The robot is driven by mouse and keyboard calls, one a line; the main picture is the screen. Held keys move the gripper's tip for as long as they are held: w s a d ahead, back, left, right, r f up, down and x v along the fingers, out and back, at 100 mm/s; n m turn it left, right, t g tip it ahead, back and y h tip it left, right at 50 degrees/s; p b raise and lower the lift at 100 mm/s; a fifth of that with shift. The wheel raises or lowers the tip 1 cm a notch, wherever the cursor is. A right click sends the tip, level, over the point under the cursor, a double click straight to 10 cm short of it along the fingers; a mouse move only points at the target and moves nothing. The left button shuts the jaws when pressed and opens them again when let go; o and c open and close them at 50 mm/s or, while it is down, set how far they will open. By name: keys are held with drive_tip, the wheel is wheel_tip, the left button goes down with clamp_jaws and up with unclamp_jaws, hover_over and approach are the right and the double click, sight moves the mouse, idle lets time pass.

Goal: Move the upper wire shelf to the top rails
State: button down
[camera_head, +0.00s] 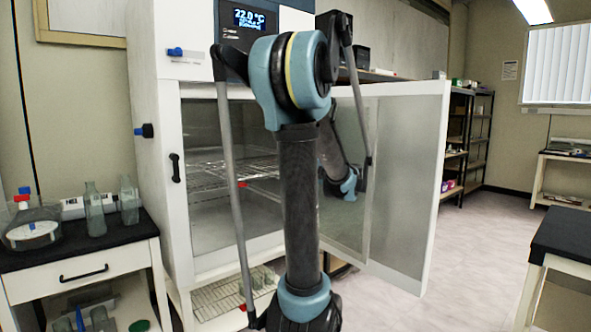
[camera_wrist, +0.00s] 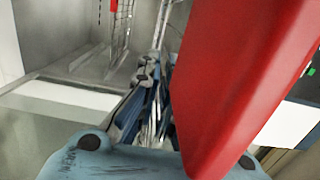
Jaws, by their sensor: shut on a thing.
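The freeze dryer cabinet (camera_head: 163,180) stands with its clear door (camera_head: 400,190) swung open to the right. Inside, the wire shelves (camera_head: 215,176) sit about mid-height, with a red tab (camera_head: 245,185) at the front edge; my arm hides their right part. In the wrist view a large red piece (camera_wrist: 245,70) fills the right side, close to the camera. My gripper (camera_wrist: 146,75) points into the chamber and is shut, with wire shelf bars (camera_wrist: 122,28) beyond it. The exact contact is hard to see. In the head view my gripper's fingertips are not clearly visible.
Another wire rack (camera_head: 215,297) lies below the cabinet. A black-topped side table (camera_head: 85,248) with bottles and a flask stands at left. The open door and its frame bound the right side of my arm. Clear floor (camera_head: 470,230) lies right of the door.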

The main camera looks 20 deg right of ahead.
wheel_tip(320, 180, up, 15)
drive_tip(key=shift+f, duration=0.15)
idle(1.9)
drive_tip(key=shift+w+a, duration=0.1)
drive_tip(key=shift+w, duration=0.05)
idle(0.4)
drive_tip(key=x, duration=0.9)
drive_tip(key=shift+w, duration=0.45)
idle(0.5)
drive_tip(key=x, duration=0.7)
drive_tip(key=shift+d, duration=0.3)
idle(0.5)
drive_tip(key=shift+f, duration=0.75)
drive_tip(key=shift+w, duration=0.2)
